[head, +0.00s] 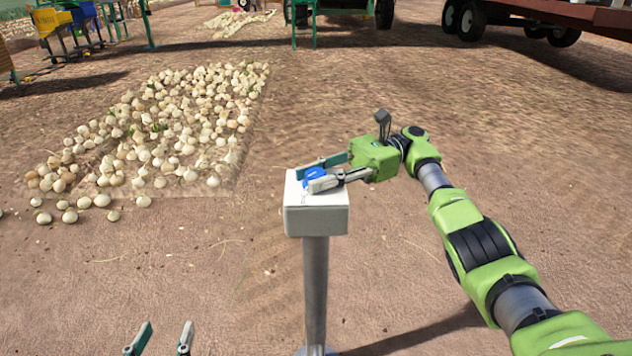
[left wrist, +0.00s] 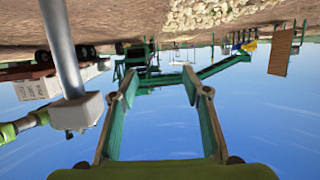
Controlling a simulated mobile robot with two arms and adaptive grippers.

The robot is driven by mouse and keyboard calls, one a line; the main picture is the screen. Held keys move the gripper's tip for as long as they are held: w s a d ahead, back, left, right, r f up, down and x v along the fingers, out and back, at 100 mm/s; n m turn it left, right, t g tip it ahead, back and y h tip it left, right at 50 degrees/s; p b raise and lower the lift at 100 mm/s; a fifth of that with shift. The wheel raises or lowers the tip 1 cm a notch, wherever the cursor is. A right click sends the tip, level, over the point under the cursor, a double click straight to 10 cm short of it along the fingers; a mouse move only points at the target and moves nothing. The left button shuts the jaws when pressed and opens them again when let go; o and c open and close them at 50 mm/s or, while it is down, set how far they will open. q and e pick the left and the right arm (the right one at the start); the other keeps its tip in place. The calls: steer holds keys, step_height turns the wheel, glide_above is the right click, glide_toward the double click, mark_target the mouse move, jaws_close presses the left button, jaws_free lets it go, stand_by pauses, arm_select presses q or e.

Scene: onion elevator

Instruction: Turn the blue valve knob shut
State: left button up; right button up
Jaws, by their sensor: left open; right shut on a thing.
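The blue valve knob (head: 314,176) sits on top of a white box (head: 316,214) on a grey post. My right gripper (head: 318,175) comes in from the right and is shut on the knob, with one finger on the far side and one on the near side. The fingers cover part of the knob. My left gripper (head: 160,338) is open and empty at the bottom left of the head view, low and apart from the post. Its open fingers also show in the left wrist view (left wrist: 160,92), where the white box (left wrist: 76,110) appears upside down at the left.
A wide spread of onions (head: 170,125) lies on the ground to the left of the post. A trailer (head: 560,12) and green machinery stand at the back. The dirt around the post is clear.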

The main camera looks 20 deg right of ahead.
mark_target(315, 172)
arm_select(q)
steer(key=shift+w+d+r+t+h, duration=0.15)
steer(key=shift+r+t, duration=0.1)
steer(key=shift+r, duration=0.25)
steer(key=shift+w+d+r+t+h, duration=0.15)
steer(key=shift+r+t, duration=0.15)
steer(key=shift+r, duration=0.15)
steer(key=shift+w+r+t, duration=0.15)
steer(key=shift+r+t, duration=0.1)
steer(key=shift+r, duration=0.25)
arm_select(e)
steer(key=shift+f+g, duration=0.15)
steer(key=shift+g, duration=0.15)
steer(key=o, duration=1.1)
steer(key=shift+r, duration=0.2)
step_height(315, 172, up, 10)
steer(key=shift+f, duration=0.15)
